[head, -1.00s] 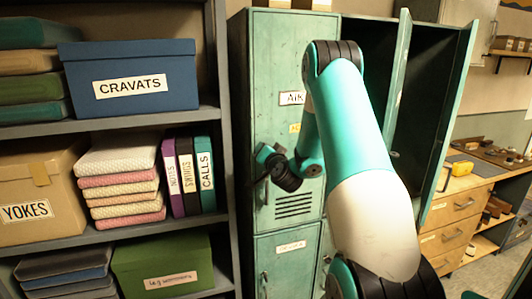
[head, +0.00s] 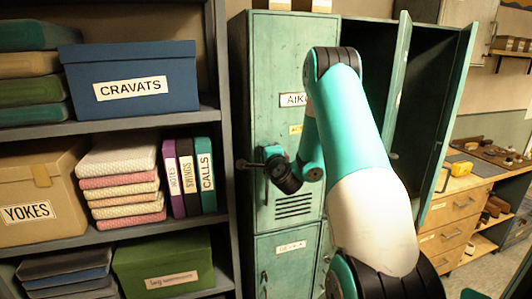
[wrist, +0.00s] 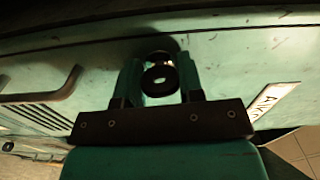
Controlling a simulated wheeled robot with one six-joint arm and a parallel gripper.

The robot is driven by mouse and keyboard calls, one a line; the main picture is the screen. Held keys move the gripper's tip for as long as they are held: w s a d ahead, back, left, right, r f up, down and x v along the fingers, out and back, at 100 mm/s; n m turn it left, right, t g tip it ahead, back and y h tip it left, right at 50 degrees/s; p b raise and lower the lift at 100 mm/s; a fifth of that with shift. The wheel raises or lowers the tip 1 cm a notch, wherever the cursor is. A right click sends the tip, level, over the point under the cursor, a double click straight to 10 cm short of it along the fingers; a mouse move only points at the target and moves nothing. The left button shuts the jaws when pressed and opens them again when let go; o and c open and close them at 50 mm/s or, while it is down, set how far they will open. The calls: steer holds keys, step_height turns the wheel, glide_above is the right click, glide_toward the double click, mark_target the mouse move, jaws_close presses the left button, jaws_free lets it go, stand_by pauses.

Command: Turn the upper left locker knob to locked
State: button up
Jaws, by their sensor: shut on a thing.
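The upper left locker door (head: 283,60) is worn green metal and stands shut. It has a name label (head: 292,100), a slotted vent (head: 293,206) and a handle. My gripper (head: 262,158) is at its left side, above the vent. In the wrist view my gripper (wrist: 159,82) has one finger on each side of a small dark round knob (wrist: 160,77) and is shut on it. The knob's turned position cannot be read clearly. In the head view my gripper and arm hide the knob and part of the door.
Grey shelves with a blue box (head: 130,78), a cardboard box (head: 40,195) and a green box (head: 165,265) stand close on the left. A narrow locker door (head: 399,85) hangs open on the right. A wooden drawer bench (head: 455,210) is further right.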

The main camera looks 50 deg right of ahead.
steer(key=shift+m, duration=0.6)
steer(key=o, duration=0.9)
steer(key=shift+o, duration=0.2)
